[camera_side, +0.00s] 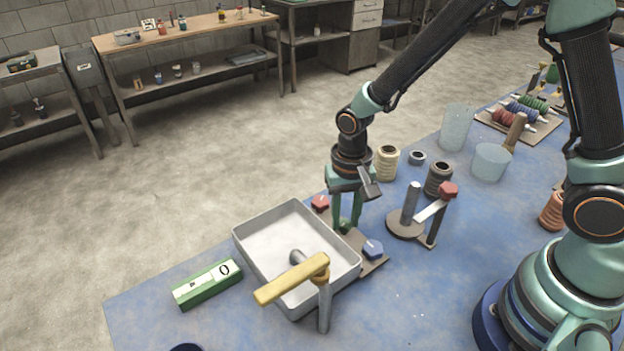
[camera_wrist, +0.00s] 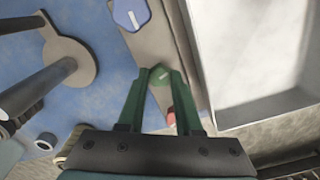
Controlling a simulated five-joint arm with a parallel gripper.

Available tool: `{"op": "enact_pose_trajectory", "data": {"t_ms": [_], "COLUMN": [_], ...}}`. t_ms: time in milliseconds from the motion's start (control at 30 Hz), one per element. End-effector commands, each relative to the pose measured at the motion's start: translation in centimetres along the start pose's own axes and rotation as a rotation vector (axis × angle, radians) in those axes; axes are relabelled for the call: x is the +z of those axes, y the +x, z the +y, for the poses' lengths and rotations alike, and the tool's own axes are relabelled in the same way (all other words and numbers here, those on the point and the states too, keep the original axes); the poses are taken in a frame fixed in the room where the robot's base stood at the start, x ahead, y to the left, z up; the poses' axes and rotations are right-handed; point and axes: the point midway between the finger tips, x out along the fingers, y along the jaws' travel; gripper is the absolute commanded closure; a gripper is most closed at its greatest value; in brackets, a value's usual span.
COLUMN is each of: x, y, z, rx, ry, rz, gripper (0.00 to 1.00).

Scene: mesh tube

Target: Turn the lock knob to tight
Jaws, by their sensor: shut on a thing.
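A brown plate (camera_side: 377,263) carries a row of three knobs beside the white tray. The blue knob (camera_side: 373,249) is at the near end and the red knob (camera_side: 320,203) at the far end. My gripper (camera_side: 347,221) points down at the middle, green knob (camera_side: 341,227), and its fingers partly hide it. In the wrist view my gripper (camera_wrist: 161,75) has its green fingertips shut on the green knob (camera_wrist: 161,73), which shows a pale mark on top. The blue knob (camera_wrist: 130,13) and red knob (camera_wrist: 171,117) also show there. I see no label telling which is the lock knob.
The white tray (camera_side: 240,238) stands left of the plate, with a yellow-handled grey tap (camera_side: 325,300) in front. A post-and-crank stand (camera_side: 405,226) is close on the right. A green level-like block (camera_side: 207,284) lies left. Spools and clear cups stand behind right.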

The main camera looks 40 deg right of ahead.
Motion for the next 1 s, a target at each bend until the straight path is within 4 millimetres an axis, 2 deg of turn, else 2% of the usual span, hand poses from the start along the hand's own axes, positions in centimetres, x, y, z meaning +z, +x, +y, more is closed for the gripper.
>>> {"op": "enact_pose_trajectory", "data": {"t_ms": [200,433,1000], "x": [-0.06,-0.07,-0.08], "y": [-0.04,-0.04,-0.05], "z": [-0.03,-0.04,-0.03], "rx": [-0.001,-0.002,-0.002], "ry": [0.163,0.277,0.339], "rz": [0.001,0.001,0.001], "gripper": [1.00,1.00,1.00]}}
